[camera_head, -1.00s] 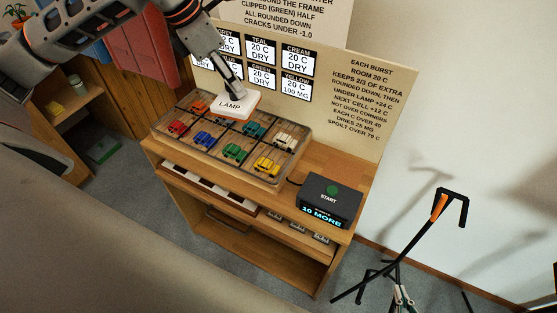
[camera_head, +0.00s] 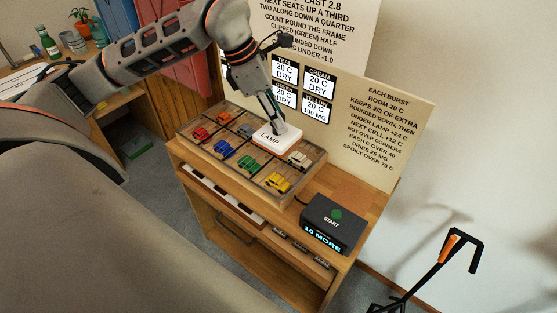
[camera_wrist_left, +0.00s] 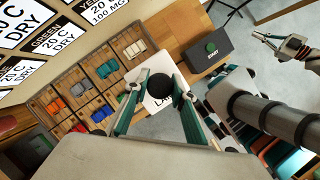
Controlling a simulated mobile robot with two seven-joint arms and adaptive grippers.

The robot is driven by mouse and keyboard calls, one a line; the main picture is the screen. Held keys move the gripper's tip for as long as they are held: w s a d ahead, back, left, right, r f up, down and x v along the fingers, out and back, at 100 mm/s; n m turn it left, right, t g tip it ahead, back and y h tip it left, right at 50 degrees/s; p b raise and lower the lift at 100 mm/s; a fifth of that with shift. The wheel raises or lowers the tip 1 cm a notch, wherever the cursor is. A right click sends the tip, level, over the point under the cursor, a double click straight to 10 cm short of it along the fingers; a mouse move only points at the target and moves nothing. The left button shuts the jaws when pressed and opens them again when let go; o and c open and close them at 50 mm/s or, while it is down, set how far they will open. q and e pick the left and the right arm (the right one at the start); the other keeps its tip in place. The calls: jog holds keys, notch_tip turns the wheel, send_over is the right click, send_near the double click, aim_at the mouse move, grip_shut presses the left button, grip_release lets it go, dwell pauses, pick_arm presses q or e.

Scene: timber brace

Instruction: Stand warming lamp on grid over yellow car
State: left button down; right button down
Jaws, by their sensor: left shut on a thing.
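The white lamp (camera_head: 276,139) with an orange rim and a LAMP label is over the far side of the car grid (camera_head: 266,195) in the head view. My left gripper (camera_head: 279,127) is shut on its black knob, seen in the wrist view (camera_wrist_left: 182,88). The lamp looks raised above the grid; the exact gap is unclear. The yellow car (camera_head: 277,183) sits uncovered in the near right cell, nearer the front than the lamp. The lamp and fingers hide that cell in the wrist view.
The cream car (camera_head: 298,159) is right of the lamp, and the green car (camera_head: 248,164) lies in front of it. A black START box (camera_head: 332,223) stands right of the grid. A sign board (camera_head: 365,135) rises close behind. A black-and-orange stand (camera_head: 449,247) is at right.

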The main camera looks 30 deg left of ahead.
pick_arm(q)
notch_tip(320, 180, down, 14)
jog(key=shift+r, duration=0.2)
dwell(0.4)
jog(key=shift+f, duration=0.15)
jog(key=c, duration=1.7)
grip_release()
